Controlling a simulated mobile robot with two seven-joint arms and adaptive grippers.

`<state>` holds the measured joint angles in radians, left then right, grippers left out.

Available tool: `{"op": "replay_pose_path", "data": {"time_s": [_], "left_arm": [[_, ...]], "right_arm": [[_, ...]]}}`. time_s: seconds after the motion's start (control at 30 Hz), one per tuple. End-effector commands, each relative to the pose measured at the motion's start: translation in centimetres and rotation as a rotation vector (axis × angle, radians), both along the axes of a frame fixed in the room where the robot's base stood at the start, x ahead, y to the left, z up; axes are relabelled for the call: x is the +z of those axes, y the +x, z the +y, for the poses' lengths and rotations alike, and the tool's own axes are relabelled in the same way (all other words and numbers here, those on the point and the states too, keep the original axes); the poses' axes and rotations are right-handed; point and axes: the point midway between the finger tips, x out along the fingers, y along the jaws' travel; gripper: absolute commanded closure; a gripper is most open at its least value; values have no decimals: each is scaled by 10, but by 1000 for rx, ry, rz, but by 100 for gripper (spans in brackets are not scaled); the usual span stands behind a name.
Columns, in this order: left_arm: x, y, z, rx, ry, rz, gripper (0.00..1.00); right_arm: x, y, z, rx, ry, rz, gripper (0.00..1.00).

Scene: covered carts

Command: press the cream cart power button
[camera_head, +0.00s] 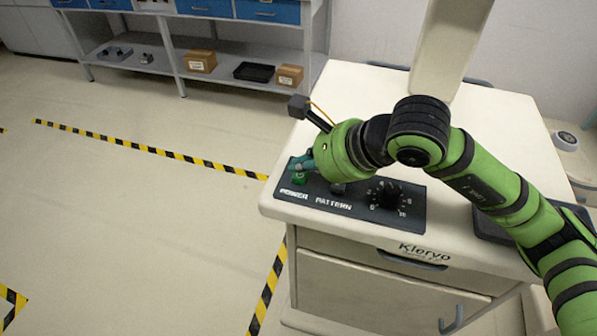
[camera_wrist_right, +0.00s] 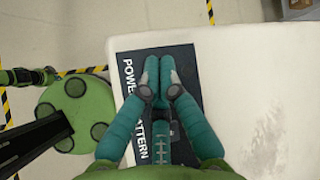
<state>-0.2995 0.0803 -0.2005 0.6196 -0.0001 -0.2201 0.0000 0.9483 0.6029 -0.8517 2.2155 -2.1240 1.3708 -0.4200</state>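The cream cart (camera_head: 470,110) stands at the right in the head view, with a dark control panel (camera_head: 415,205) along its front top edge. The green power button (camera_head: 299,178) sits above the word POWER at the panel's left end. My right gripper (camera_head: 302,163) is over that end, its teal fingers pointing down by the button. I cannot tell whether they touch it. In the right wrist view the right gripper (camera_wrist_right: 152,68) has its fingertips together, with nothing seen between them. They cover the button there. The left gripper is not in view.
A black dial (camera_head: 390,195) is on the panel's right part, and the PATTERN control is partly hidden by my wrist. A shelf bench (camera_head: 215,68) with boxes stands behind. Open floor with striped tape lies left.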

Motion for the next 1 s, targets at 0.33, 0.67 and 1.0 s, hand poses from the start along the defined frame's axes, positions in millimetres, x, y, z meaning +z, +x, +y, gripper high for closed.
{"op": "replay_pose_path", "data": {"time_s": [0.33,0.67,1.0], "left_arm": [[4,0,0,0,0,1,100],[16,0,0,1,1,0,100],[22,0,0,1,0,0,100]], "right_arm": [[10,1,0,0,2,-5,100],[44,0,0,0,2,-4,100],[61,0,0,0,1,-1,100]]}}
